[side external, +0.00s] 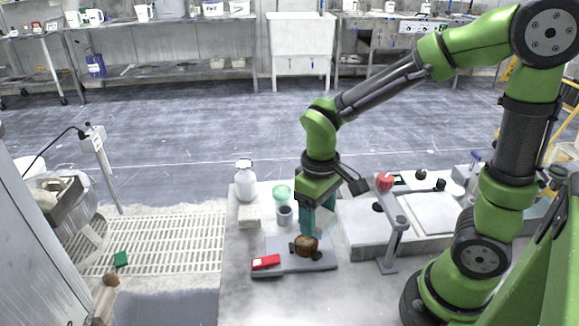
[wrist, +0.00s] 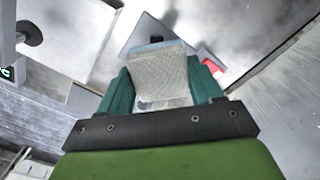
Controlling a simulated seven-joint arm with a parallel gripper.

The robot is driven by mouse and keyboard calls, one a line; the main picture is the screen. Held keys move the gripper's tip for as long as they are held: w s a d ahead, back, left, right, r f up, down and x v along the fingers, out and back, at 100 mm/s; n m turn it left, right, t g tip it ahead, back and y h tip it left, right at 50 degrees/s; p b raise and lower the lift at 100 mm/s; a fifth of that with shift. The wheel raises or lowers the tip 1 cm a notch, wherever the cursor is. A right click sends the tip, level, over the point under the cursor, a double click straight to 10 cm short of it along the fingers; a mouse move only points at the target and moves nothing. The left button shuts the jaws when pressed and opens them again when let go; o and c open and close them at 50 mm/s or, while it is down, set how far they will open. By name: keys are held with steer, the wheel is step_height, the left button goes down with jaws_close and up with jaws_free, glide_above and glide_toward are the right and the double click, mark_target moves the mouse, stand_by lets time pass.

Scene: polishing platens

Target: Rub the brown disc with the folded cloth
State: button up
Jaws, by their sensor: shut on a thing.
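The brown disc (side external: 306,245) sits on a low grey plate (side external: 290,268) at the front of the table in the side view. My gripper (side external: 317,222) points down just above and slightly right of the disc. Its teal fingers are shut on the pale folded cloth (wrist: 160,75), which fills the space between them in the wrist view. Whether the cloth touches the disc cannot be told. The disc is hidden behind the cloth in the wrist view.
A red block (side external: 266,262) lies on the plate left of the disc. A grey cup (side external: 284,215), a pale block (side external: 249,217), a green item (side external: 282,192) and a white bottle (side external: 245,182) stand behind. A bench machine (side external: 392,245) stands close on the right.

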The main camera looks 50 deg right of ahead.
mark_target(311, 248)
steer(key=shift+w+f, duration=0.15)
steer(key=shift+f, duration=3.3)
steer(key=shift+w+d+f, duration=0.15)
steer(key=shift+w+f, duration=0.3)
steer(key=shift+w+d+f, duration=0.1)
steer(key=shift+w+d, duration=0.25)
steer(key=shift+w, duration=0.45)
steer(key=shift+w+d+f, duration=0.1)
steer(key=shift+w+d, duration=0.3)
steer(key=shift+w, duration=0.4)
steer(key=shift+w+d, duration=0.35)
steer(key=shift+w, duration=0.45)
steer(key=shift+s+a, duration=0.4)
steer(key=shift+s, duration=0.55)
steer(key=shift+s+a, duration=0.45)
steer(key=shift+s, duration=0.45)
steer(key=shift+s+a, duration=0.4)
steer(key=shift+s, duration=0.55)
steer(key=shift+r, duration=4.05)
